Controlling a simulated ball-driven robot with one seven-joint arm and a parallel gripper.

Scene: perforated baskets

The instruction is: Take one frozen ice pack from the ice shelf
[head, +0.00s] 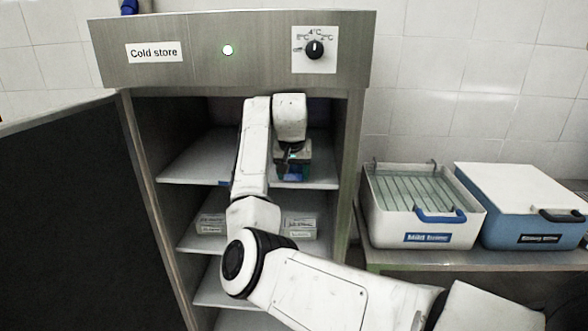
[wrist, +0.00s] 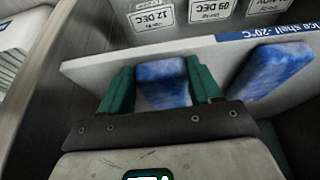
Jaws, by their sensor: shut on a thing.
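My gripper (wrist: 163,88) is shut on a blue, marbled ice pack (wrist: 162,70), with one green finger against each side of it. A second blue ice pack (wrist: 272,72) lies to the right of my gripper in the wrist view, apart from it. The pale ice shelf (wrist: 110,66) carries a blue label reading -20°C. In the head view my gripper (head: 292,158) is inside the open cold store (head: 185,70), over the upper shelf (head: 195,165). The held pack is mostly hidden there by my gripper.
White labelled boxes (head: 300,224) stand on the shelf below; dated labels (wrist: 152,18) also show in the wrist view. The cabinet door (head: 65,200) stands open at the left. A white container with a blue handle (head: 400,225) and a blue-and-white box (head: 520,215) stand on the right-hand bench.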

